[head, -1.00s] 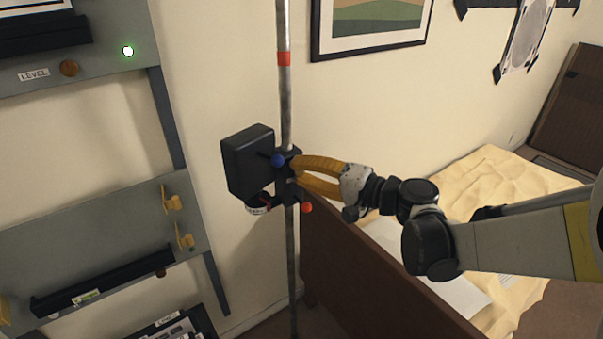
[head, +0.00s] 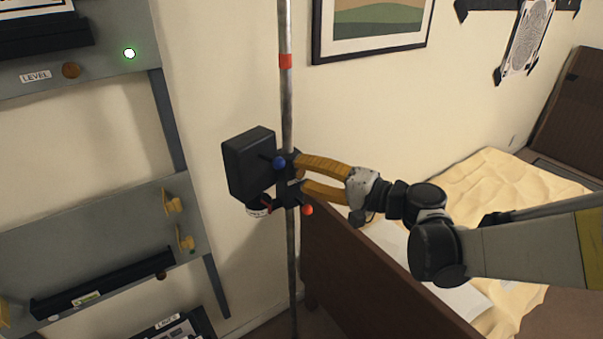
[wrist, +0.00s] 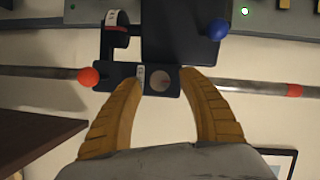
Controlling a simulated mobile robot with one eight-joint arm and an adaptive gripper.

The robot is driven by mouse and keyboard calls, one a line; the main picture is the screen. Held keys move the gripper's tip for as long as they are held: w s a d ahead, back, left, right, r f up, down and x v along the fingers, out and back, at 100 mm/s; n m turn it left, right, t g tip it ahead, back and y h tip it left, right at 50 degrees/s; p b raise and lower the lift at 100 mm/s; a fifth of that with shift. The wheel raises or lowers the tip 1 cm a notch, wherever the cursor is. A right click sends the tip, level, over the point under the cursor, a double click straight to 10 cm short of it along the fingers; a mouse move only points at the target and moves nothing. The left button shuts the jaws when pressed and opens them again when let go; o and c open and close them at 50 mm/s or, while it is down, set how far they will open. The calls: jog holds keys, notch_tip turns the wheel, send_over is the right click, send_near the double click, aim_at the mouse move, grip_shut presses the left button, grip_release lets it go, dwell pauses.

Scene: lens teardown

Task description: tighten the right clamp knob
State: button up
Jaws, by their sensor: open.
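A black box on a dark clamp (head: 285,185) is fixed to a vertical metal pole (head: 288,110). The clamp has a blue knob (head: 279,163) at its upper part and an orange-red knob (head: 307,210) lower and further right. In the wrist view the orange-red knob (wrist: 88,77) is left and the blue knob (wrist: 218,28) right. I cannot tell which one the task calls right. My gripper (head: 302,174) is open, its yellow fingers pointing at the clamp between the knobs. In the wrist view the fingertips (wrist: 159,78) sit either side of a round spot on the clamp, holding neither knob.
A grey shelf unit (head: 100,225) with yellow hooks and a green light stands at the left. A framed picture (head: 375,25) hangs behind.

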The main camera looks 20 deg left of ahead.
jog(key=v, duration=1.1)
jog(key=s+d+f+h, duration=0.4)
jog(key=s+d+h, duration=0.4)
jog(key=d, duration=0.3)
jog(key=s+d+f+n+t+h, duration=0.1)
jog(key=s+d+f+h, duration=0.3)
jog(key=s+d+h, duration=0.4)
jog(key=d, duration=0.3)
jog(key=shift+d, duration=0.4)
jog(key=shift+s, duration=0.15)
